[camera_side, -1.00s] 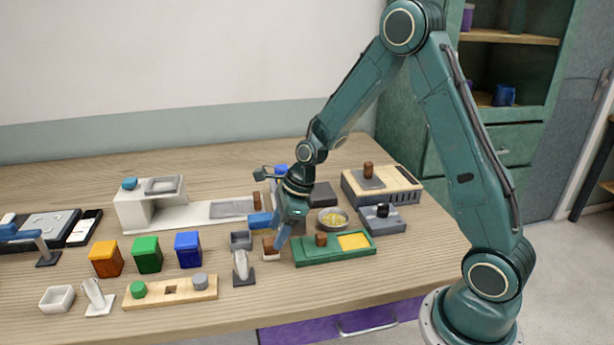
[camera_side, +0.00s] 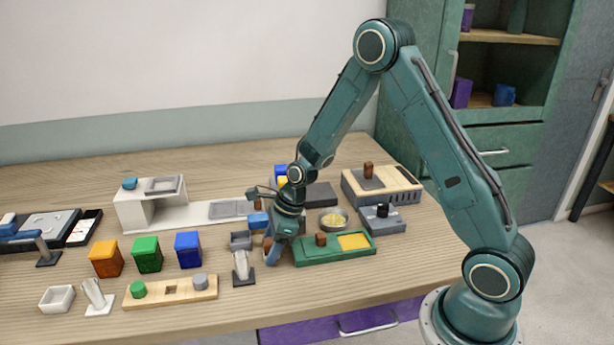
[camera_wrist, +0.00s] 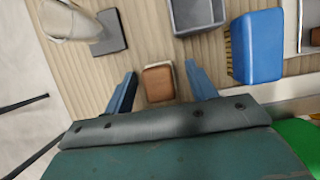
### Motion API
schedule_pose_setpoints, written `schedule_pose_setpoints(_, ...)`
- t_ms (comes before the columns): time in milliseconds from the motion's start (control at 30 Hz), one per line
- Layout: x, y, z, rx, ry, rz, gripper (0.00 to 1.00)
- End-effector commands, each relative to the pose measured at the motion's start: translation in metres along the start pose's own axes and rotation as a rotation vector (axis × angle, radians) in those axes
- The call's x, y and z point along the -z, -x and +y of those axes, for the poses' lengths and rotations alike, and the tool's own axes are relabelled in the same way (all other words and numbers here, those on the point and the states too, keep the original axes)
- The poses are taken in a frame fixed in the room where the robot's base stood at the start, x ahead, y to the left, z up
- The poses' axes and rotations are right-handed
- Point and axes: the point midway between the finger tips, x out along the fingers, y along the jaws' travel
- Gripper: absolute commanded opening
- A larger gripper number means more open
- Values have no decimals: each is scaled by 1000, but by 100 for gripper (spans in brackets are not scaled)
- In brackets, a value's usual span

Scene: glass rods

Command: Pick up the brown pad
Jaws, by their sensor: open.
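The brown pad (camera_wrist: 158,83) is a small brown block with rounded corners and a paler front face. In the wrist view it lies between the two blue fingers of my gripper (camera_wrist: 160,70), with a gap on each side. The fingers are apart and empty. In the side view my gripper (camera_side: 272,252) points down at the pad's place, left of the green board. Only a sliver of the brown pad (camera_side: 267,244) shows there, the rest hidden behind the fingers. I cannot tell how far the fingertips are above the table.
A grey open box (camera_wrist: 198,14) and a blue brush block (camera_wrist: 256,46) are close to the pad. A grey stand with a white cylinder (camera_side: 242,268) is just left of my gripper. The green board (camera_side: 310,256) is just right. Bare table lies in front.

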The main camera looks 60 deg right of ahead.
Motion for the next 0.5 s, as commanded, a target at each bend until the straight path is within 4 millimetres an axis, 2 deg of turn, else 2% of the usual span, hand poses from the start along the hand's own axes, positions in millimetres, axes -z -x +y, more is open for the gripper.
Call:
schedule_pose_setpoints(133,0,0,0,0,0,0,56)
schedule_pose_setpoints(367,0,0,0,0,0,0,11)
schedule_pose_setpoints(400,0,0,0,0,0,0,8)
schedule_pose_setpoints(500,0,0,0,0,0,0,8)
